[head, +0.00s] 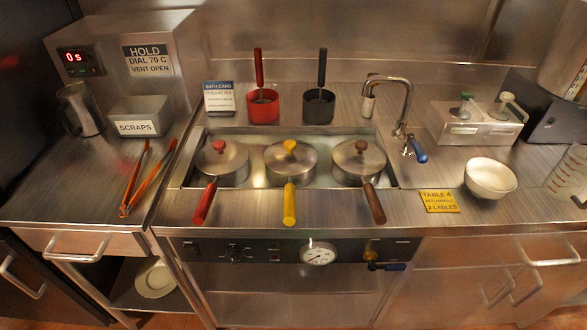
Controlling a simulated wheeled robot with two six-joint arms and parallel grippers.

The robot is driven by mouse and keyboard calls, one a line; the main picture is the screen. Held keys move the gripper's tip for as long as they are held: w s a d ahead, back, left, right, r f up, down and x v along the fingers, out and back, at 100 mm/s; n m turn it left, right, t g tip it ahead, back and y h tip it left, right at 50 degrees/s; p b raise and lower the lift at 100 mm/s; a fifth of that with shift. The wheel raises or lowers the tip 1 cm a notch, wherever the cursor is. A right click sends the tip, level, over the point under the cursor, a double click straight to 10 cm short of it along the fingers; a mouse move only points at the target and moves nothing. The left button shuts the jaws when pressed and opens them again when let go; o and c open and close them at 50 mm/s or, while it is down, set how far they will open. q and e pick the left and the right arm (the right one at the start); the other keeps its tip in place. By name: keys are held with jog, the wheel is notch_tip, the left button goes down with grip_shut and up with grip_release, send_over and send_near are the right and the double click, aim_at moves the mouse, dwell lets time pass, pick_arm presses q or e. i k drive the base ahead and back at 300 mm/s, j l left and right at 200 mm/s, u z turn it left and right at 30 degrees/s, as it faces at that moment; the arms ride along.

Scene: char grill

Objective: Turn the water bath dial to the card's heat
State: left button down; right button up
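The water bath (327,180) is a sunken steel basin holding three lidded pots. Its front panel (280,252) has a dark knob (235,253) at the left, seemingly the dial; its setting is too small to read. A round white gauge (318,254) sits mid-panel, its reading unclear. The bath card (219,98), white with a blue header, stands behind the bath at the left; its smaller text is blurred. A larger sign (148,59) on the steel box reads "HOLD DIAL 70 C VENT OPEN". Neither of my grippers is in view.
Pot handles in red (204,203), yellow (289,204) and brown (374,203) stick out over the front edge above the panel. Orange tongs (134,182) lie left; a white bowl (491,178) stands right.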

aim_at(234, 254)
jog(key=i+j+z, duration=0.35)
jog(key=j, duration=0.25)
jog(key=i+j+z, duration=0.15)
jog(key=j, duration=0.2)
jog(key=k+l, duration=0.1)
jog(key=l, duration=0.2)
jog(key=k+j+u, duration=0.1)
jog(key=u, duration=0.4)
